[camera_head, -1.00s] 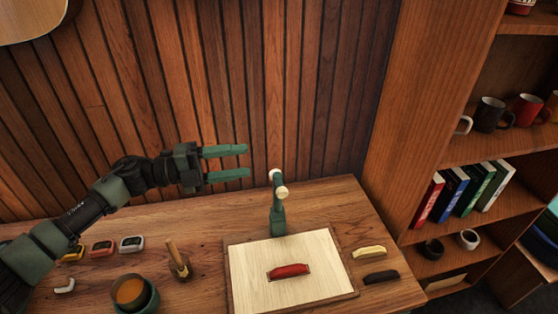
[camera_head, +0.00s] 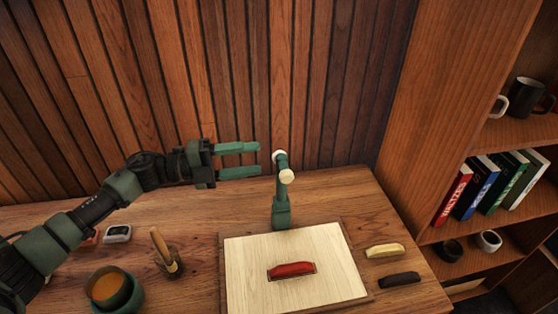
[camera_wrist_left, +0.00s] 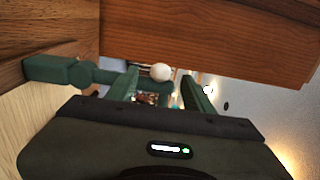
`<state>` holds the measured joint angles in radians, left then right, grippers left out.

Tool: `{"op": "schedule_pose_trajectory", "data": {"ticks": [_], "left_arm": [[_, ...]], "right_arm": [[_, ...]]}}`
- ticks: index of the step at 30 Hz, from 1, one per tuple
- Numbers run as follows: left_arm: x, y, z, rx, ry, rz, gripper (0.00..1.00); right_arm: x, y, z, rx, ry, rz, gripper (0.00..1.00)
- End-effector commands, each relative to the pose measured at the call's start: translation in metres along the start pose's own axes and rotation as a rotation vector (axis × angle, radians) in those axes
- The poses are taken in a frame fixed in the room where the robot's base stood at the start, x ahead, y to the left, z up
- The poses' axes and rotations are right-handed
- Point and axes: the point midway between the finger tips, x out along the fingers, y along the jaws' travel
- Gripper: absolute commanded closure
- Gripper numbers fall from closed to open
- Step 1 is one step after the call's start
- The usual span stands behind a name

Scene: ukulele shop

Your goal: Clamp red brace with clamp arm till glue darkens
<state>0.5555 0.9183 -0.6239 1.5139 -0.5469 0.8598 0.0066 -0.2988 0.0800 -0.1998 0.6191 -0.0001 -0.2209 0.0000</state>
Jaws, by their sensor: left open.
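The red brace (camera_head: 292,270) lies on a pale wooden board (camera_head: 245,256) on the workbench. The green clamp arm (camera_head: 281,205) stands upright at the board's back edge, with cream-white knobs at its top. In the left wrist view the clamp arm (camera_wrist_left: 62,72) lies across the upper left, and its white knob (camera_wrist_left: 161,72) shows near the gap between my fingers. My left gripper (camera_head: 259,160) is open, its fingers pointing right, just left of the clamp arm's top in the head view. It holds nothing. Glue around the brace is too small to judge. My right gripper is out of view.
A cream brace (camera_head: 384,251) and a black brace (camera_head: 399,279) lie right of the board. A brush in a holder (camera_head: 168,262) and a pot of amber liquid (camera_head: 108,287) stand left. A shelf (camera_head: 500,225) with books and mugs rises at right.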

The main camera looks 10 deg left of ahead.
Motion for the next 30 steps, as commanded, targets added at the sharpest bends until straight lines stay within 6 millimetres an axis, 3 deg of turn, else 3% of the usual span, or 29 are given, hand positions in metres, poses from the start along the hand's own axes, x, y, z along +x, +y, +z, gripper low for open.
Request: {"op": "schedule_pose_trajectory", "data": {"ticks": [12,24,26,30], "left_arm": [[0.062,-0.005,0.0,0.0,0.001,-0.002,0.48],[0.072,-0.002,0.0,0.001,0.0,0.0,0.48],[0.072,-0.002,0.0,0.001,0.0,0.0,0.62],[0.072,-0.002,0.0,0.001,0.0,0.0,1.0]], "right_arm": [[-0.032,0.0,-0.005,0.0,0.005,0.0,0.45],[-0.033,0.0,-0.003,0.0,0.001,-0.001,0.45],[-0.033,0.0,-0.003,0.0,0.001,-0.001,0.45],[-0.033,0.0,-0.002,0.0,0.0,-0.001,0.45]]}}
